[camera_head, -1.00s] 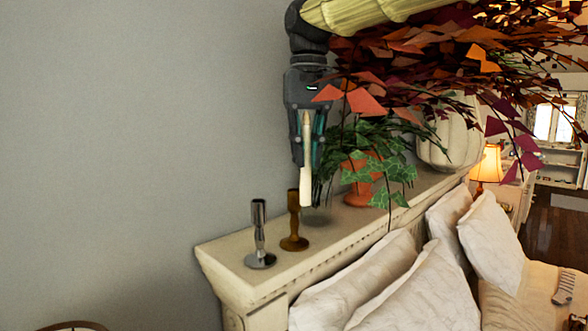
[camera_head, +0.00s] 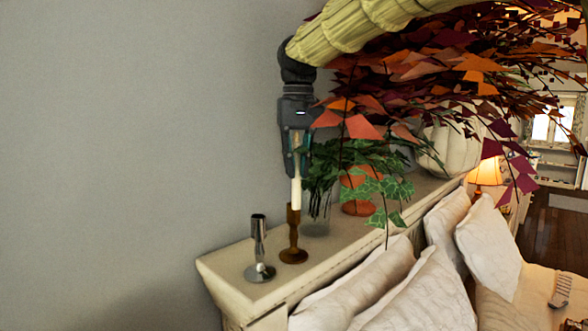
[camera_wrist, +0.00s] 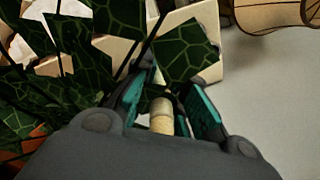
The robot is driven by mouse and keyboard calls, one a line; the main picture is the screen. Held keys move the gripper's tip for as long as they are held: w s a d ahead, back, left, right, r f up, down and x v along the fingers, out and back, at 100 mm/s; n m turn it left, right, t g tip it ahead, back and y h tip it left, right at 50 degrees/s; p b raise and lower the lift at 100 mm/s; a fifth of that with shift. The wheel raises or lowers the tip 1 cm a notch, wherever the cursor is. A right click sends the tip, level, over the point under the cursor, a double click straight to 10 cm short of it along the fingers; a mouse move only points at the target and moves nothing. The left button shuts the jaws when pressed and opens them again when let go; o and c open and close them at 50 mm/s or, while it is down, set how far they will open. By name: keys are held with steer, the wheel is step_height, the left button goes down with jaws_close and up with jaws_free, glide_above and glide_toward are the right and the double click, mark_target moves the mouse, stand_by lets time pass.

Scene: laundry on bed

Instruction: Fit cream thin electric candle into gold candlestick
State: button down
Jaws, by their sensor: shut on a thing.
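The cream thin candle (camera_head: 296,190) is upright in my gripper (camera_head: 297,168), which is shut on its upper part. The candle also shows between the fingers in the wrist view (camera_wrist: 162,115). The gold candlestick (camera_head: 294,240) stands upright on the ledge, directly under the candle in the head view. The candle's lower end meets the candlestick's top in that view; I cannot tell whether it sits inside the cup. The wrist view does not clearly show the candlestick.
A silver candlestick (camera_head: 259,250) stands left of the gold one on the cream headboard ledge (camera_head: 235,272). A glass with green leaves (camera_head: 316,212), an ivy pot (camera_head: 358,190) and a white pumpkin (camera_head: 452,150) stand to the right. Red-orange foliage (camera_head: 430,90) hangs close to my arm.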

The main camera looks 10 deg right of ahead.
steer(key=shift+w+d+f+p, duration=0.1)
steer(key=shift+w+f+p, duration=1.65)
steer(key=shift+f, duration=0.15)
steer(key=shift+f, duration=0.1)
steer(key=c, duration=1.5)
jaws_free()
steer(key=shift+o, duration=0.2)
step_height(320, 180, up, 12)
steer(key=b, duration=0.4)
steer(key=shift+b, duration=0.3)
steer(key=shift+d, duration=0.1)
